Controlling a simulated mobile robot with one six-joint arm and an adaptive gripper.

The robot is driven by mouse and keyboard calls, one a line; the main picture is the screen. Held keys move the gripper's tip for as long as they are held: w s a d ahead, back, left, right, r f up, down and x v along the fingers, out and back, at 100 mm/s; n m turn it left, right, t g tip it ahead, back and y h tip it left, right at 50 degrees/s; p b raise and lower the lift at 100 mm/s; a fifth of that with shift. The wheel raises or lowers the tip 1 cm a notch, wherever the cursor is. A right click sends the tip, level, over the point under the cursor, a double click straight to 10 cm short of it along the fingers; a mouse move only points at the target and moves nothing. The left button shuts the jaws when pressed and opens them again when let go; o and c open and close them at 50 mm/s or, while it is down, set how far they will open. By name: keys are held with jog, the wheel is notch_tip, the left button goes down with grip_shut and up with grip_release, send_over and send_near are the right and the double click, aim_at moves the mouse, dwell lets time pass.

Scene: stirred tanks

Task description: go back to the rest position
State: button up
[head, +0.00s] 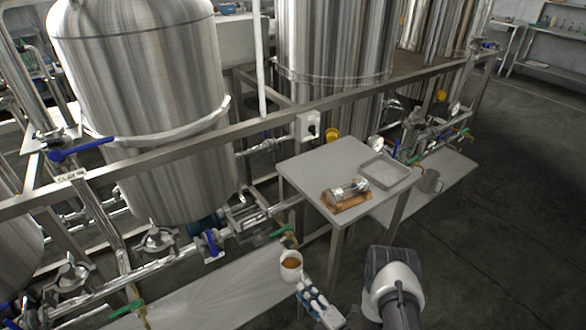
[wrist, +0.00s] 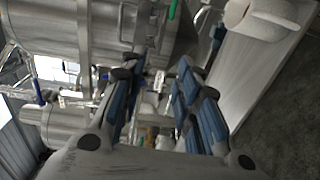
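My gripper (head: 308,292) is low in front of the tank frame in the head view, close to a white mug (head: 291,265) with brown liquid in it. In the wrist view my gripper (wrist: 160,75) shows two blue-padded fingers spread apart with nothing held between them. The mug (wrist: 262,18) is at the top right there, to the side of the fingers and apart from them. It appears to stand at the end of a low pale shelf (head: 215,290), below a green-handled valve (head: 282,231). My arm's rest position is not marked in either view.
A small grey table (head: 300,172) stands right of the mug, holding a sight-glass piece on a wooden block (head: 347,194) and a shallow tray (head: 384,171). A large steel tank (head: 150,110), pipes and a frame rail fill the left. Dark floor (head: 500,220) is clear at right.

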jog(key=w+d+r+m+g+h, duration=0.2)
jog(key=w+d+r+m+h, duration=0.2)
jog(key=w+r, duration=0.95)
jog(key=s+d+r+m+g+h, duration=0.1)
jog(key=d+r+m+h, duration=0.2)
jog(key=r, duration=0.6)
jog(key=s+d+r+m+g+h, duration=0.1)
jog(key=s+d+r+m+h, duration=0.2)
jog(key=r, duration=0.5)
jog(key=s+d+r+m+g, duration=0.25)
jog(key=s+r+m, duration=0.8)
jog(key=s, duration=0.55)
jog(key=s+a+r+m+g, duration=0.1)
jog(key=s+m, duration=0.1)
jog(key=s, duration=0.7)
jog(key=s+a+r+m+g, duration=0.1)
jog(key=s+a+m+g, duration=0.1)
jog(key=s, duration=0.7)
jog(key=shift+s+a+r, duration=0.25)
jog(key=shift+s+r, duration=0.05)
jog(key=shift+r, duration=0.1)
jog(key=shift+w, duration=0.1)
